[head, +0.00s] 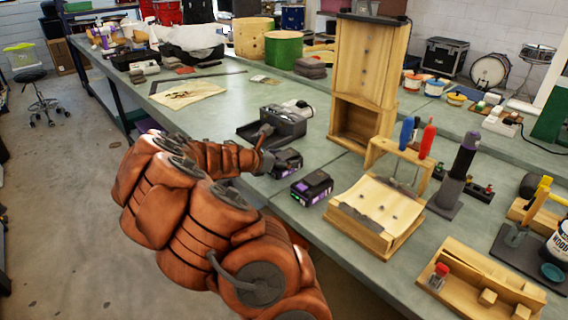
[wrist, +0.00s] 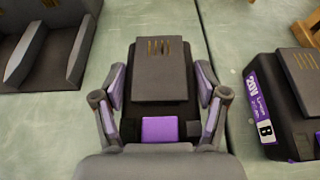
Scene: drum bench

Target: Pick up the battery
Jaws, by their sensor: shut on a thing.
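A black battery (wrist: 161,68) with a purple patch and gold contact strips sits between the fingers of my gripper (wrist: 160,92) in the wrist view. The fingers close on it from both sides. In the head view this battery (head: 287,162) is at the tip of my arm near the bench's front edge, and my gripper (head: 265,162) partly hides it. I cannot tell whether it touches the bench. A second black and purple battery (head: 313,186) stands to its right, apart from my gripper. In the wrist view this second battery (wrist: 290,100) shows a label marked B.
A dark grey tray-like unit (head: 284,122) lies just behind the held battery, and part of it shows in the wrist view (wrist: 42,45). A wooden sloped block (head: 375,215) and a tall wooden cabinet (head: 365,80) stand to the right.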

